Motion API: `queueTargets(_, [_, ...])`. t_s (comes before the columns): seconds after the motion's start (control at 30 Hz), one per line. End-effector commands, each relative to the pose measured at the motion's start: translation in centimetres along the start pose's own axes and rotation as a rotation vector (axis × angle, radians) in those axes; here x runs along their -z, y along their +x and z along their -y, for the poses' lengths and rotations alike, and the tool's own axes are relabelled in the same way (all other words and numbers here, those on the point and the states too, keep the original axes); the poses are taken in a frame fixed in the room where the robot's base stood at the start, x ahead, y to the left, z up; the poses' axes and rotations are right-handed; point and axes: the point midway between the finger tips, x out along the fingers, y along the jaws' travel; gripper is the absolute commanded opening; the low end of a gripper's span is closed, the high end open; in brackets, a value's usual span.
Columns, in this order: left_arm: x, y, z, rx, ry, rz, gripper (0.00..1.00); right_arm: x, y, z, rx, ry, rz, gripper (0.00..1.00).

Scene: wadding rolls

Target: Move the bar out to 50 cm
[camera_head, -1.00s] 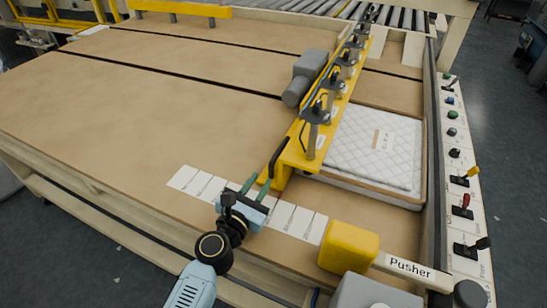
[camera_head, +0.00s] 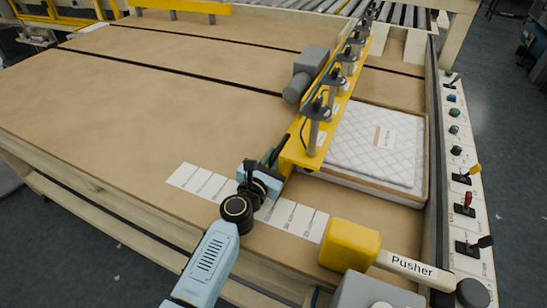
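The yellow bar (camera_head: 330,112) runs from the table's front toward the rollers, with grey posts and a motor on it. Its black handle (camera_head: 282,148) is at the near end. My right gripper is not in view.
A quilted white pad (camera_head: 375,150) lies in a tray right of the bar. A yellow pusher head (camera_head: 349,245) stands at the front right. A panel with levers and buttons (camera_head: 463,180) runs along the right. The tabletop (camera_head: 150,110) left of the bar is clear.

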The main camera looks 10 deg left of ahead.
Motion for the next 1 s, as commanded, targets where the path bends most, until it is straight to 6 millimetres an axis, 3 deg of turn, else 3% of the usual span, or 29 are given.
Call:
queueTargets(0.07, [0.0, 0.0, -0.1, -0.002, 0.001, 0.000, 0.00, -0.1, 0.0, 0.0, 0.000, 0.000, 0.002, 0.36])
queueTargets(0.4, [0.2, 0.0, -1.0, -0.003, 0.004, 0.000, 0.00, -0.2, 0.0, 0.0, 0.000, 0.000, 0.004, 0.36])
queueTargets(0.47, [0.5, 0.0, -2.1, -0.005, 0.006, -0.001, 0.00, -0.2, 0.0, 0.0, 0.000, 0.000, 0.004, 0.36])
queueTargets(0.8, [2.4, 0.0, -11.8, -0.008, 0.009, 0.000, 0.00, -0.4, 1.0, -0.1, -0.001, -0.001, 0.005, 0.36])
queueTargets(1.0, [3.0, -0.1, -14.4, 0.001, 0.004, -0.001, 0.00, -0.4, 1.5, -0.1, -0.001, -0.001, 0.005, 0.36])
